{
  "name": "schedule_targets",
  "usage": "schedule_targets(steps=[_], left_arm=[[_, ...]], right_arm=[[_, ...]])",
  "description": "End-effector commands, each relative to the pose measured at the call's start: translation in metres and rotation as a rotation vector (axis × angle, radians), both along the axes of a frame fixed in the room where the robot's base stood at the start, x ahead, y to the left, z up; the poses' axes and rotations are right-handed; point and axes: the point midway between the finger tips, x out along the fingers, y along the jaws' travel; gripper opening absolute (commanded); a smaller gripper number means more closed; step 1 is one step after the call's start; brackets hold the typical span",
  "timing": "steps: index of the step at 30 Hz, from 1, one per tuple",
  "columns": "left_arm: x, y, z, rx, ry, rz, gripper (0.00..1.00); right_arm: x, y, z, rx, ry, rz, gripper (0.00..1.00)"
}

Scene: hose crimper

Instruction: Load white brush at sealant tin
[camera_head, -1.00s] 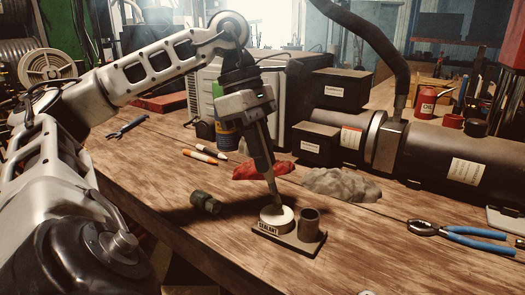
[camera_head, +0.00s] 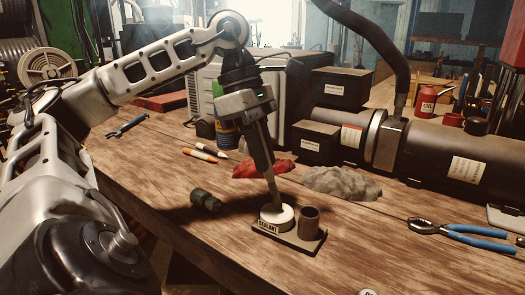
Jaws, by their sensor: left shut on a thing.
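The sealant tin (camera_head: 277,221) is a low white-sided round tin labelled SEALANT. It sits on a dark base plate (camera_head: 288,240) beside an upright dark cup (camera_head: 309,222). My left gripper (camera_head: 262,160) points down above the tin and is shut on the brush (camera_head: 272,188). The brush is slightly tilted, its lower end at the top of the tin. The bristle tip is too small to tell how deep it reaches. My right gripper is not in view.
A dark fitting (camera_head: 205,200) lies left of the tin. A red rag (camera_head: 262,169) and a grey rag (camera_head: 341,183) lie behind it. Blue-handled pliers (camera_head: 470,233) lie at right, near the large dark crimper (camera_head: 438,153). The table front right of the tin is mostly clear.

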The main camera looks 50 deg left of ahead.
Motion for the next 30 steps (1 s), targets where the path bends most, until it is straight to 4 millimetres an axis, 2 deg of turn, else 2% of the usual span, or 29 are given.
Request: schedule_targets(steps=[30], left_arm=[[0.0,-0.0001,-0.0086,0.0,0.0,0.0,0.0]], right_arm=[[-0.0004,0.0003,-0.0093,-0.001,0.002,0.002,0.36]])
